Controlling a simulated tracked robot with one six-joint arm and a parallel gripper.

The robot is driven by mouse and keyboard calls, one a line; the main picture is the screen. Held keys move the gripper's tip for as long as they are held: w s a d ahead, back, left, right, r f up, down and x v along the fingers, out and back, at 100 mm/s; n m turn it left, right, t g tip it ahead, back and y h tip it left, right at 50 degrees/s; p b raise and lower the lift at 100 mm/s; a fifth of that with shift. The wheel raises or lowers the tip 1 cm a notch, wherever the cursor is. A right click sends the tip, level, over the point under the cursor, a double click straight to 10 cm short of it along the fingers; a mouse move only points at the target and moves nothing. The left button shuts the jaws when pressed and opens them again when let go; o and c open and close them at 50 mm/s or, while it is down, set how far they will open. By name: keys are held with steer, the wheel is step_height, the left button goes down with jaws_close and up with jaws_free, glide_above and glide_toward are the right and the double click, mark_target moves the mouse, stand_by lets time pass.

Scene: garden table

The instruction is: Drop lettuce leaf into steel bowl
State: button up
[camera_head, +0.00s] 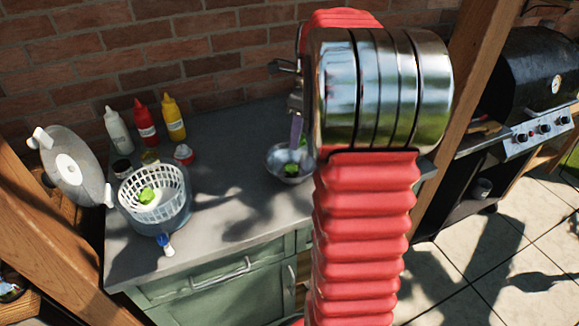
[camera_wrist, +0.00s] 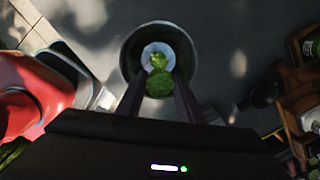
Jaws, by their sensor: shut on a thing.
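The steel bowl (camera_head: 276,172) stands on the grey counter, partly hidden by my arm. In the wrist view the bowl (camera_wrist: 132,50) lies beneath my fingers, and a green leaf (camera_wrist: 157,62) shows inside it. My gripper (camera_wrist: 160,78) is shut on a lettuce leaf (camera_wrist: 160,86) and holds it over the bowl. In the head view my gripper (camera_head: 297,142) points down above the bowl. A bit of green (camera_head: 302,141) shows at its fingertips, and another leaf (camera_head: 291,170) shows in the bowl.
A salad spinner with a white basket (camera_head: 165,205) holds more lettuce at the left. Its lid (camera_head: 85,180) leans beside it. White, red and yellow bottles (camera_head: 173,118) stand by the brick wall. A wooden caddy (camera_wrist: 290,115) is at the right in the wrist view. The counter between spinner and bowl is clear.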

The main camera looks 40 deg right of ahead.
steer(key=shift+f, duration=0.15)
steer(key=shift+f, duration=2.9)
steer(key=o, duration=1.1)
steer(key=shift+c, duration=0.2)
steer(key=shift+r, duration=0.15)
steer(key=r, duration=0.4)
steer(key=s+r, duration=0.1)
steer(key=r, duration=0.4)
steer(key=d+r, duration=0.1)
steer(key=r, duration=0.3)
steer(key=shift+s+r, duration=0.2)
steer(key=shift+s, duration=0.1)
